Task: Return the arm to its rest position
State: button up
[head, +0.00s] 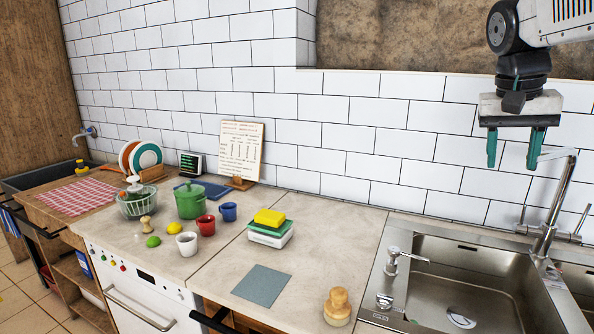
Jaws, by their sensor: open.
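My gripper (514,149) hangs from my arm at the upper right of the head view, pointing down. Its two green fingers are wide apart with nothing between them. It is in front of the white tiled wall, above the sink area and near the tall faucet (556,205). From this view I cannot tell how far the fingers are from the faucet.
The steel sink (470,285) lies below right. A wooden brush (338,306), grey cloth (262,285), stacked containers with a yellow sponge (269,217), cups, green pot (189,201) and recipe stand (241,150) occupy the counter. Bare counter (340,240) lies left of the sink.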

jog(key=s+a+f+n+y, duration=0.1)
jog(key=s+a+f+n, duration=0.2)
jog(key=s+a+f, duration=0.3)
jog(key=s+a+f+n+y, duration=0.1)
jog(key=s+a+f+n, duration=0.2)
jog(key=s+a+f, duration=0.3)
jog(key=s+f, duration=0.4)
jog(key=s, duration=0.5)
jog(key=shift+s+a+f+y, duration=0.15)
jog(key=shift+s+f+y, duration=0.05)
jog(key=shift+f+y, duration=0.1)
jog(key=shift+c, duration=1.1)
